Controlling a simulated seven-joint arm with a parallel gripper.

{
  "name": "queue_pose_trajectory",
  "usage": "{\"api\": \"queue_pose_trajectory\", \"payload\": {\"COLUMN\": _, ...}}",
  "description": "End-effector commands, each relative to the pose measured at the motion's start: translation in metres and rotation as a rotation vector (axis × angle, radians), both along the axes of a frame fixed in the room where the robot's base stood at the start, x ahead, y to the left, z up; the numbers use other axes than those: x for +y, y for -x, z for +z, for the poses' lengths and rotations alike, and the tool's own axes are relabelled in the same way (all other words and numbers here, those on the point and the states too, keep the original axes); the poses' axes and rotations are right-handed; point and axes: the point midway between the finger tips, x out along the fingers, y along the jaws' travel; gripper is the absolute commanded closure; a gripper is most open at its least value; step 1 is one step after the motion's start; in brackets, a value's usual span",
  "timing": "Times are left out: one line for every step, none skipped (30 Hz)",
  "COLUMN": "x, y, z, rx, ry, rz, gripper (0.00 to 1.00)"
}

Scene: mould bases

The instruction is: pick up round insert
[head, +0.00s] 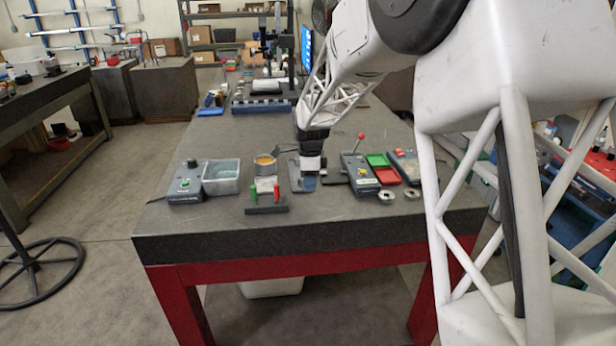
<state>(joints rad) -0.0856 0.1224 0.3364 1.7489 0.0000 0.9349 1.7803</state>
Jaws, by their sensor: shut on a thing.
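My gripper (309,176) points down low over the front middle of the dark table. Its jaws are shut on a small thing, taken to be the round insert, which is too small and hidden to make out. A dark blue-grey plate (296,172) lies at the gripper, partly covered by it. Whether the held thing touches the plate or the table cannot be told. Two small round metal pieces (386,196) and (411,193) lie on the table to the right of the gripper, apart from it.
Left of the gripper stand a metal bin (221,188), a control box (187,192), an orange-topped pot (265,163) and a stand with green and red handles (266,209). To the right are a lever box (360,186) and green (378,160) and red (387,176) trays.

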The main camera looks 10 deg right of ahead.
Motion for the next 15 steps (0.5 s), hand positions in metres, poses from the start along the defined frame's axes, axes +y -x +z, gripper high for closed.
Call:
{"api": "queue_pose_trajectory", "payload": {"x": -0.0002, "y": 0.0023, "z": 0.0009, "rx": -0.001, "ry": 0.000, "rz": 0.000, "gripper": 0.98}}
{"api": "queue_pose_trajectory", "payload": {"x": -0.0003, "y": 0.0033, "z": 0.0012, "rx": -0.001, "ry": 0.000, "rz": 0.000, "gripper": 0.98}}
{"api": "queue_pose_trajectory", "payload": {"x": -0.0004, "y": 0.0043, "z": 0.0014, "rx": -0.001, "ry": 0.000, "rz": 0.000, "gripper": 0.98}}
{"api": "queue_pose_trajectory", "payload": {"x": -0.0004, "y": 0.0049, "z": 0.0015, "rx": -0.001, "ry": 0.000, "rz": 0.000, "gripper": 0.98}}
{"api": "queue_pose_trajectory", "payload": {"x": -0.0004, "y": 0.0054, "z": 0.0016, "rx": -0.001, "ry": 0.000, "rz": 0.000, "gripper": 0.98}}
{"api": "queue_pose_trajectory", "payload": {"x": -0.0005, "y": 0.0058, "z": 0.0017, "rx": -0.002, "ry": 0.000, "rz": 0.000, "gripper": 0.98}}
{"api": "queue_pose_trajectory", "payload": {"x": -0.0005, "y": 0.0060, "z": 0.0017, "rx": -0.002, "ry": 0.000, "rz": 0.000, "gripper": 0.98}}
{"api": "queue_pose_trajectory", "payload": {"x": -0.0005, "y": 0.0061, "z": 0.0017, "rx": -0.002, "ry": 0.000, "rz": 0.000, "gripper": 0.98}}
{"api": "queue_pose_trajectory", "payload": {"x": -0.0005, "y": 0.0062, "z": 0.0016, "rx": -0.001, "ry": 0.000, "rz": 0.000, "gripper": 0.98}}
{"api": "queue_pose_trajectory", "payload": {"x": -0.0005, "y": 0.0062, "z": 0.0017, "rx": -0.002, "ry": 0.000, "rz": 0.000, "gripper": 0.98}}
{"api": "queue_pose_trajectory", "payload": {"x": -0.0005, "y": 0.0062, "z": 0.0016, "rx": -0.001, "ry": 0.000, "rz": 0.000, "gripper": 0.98}}
{"api": "queue_pose_trajectory", "payload": {"x": -0.0005, "y": 0.0062, "z": 0.0016, "rx": -0.001, "ry": 0.000, "rz": 0.000, "gripper": 0.98}}
{"api": "queue_pose_trajectory", "payload": {"x": -0.0005, "y": 0.0061, "z": 0.0017, "rx": -0.001, "ry": 0.000, "rz": 0.000, "gripper": 0.98}}
{"api": "queue_pose_trajectory", "payload": {"x": -0.0005, "y": 0.0061, "z": 0.0016, "rx": -0.001, "ry": 0.000, "rz": 0.000, "gripper": 0.98}}
{"api": "queue_pose_trajectory", "payload": {"x": -0.0005, "y": 0.0061, "z": 0.0016, "rx": -0.001, "ry": 0.000, "rz": 0.000, "gripper": 0.98}}
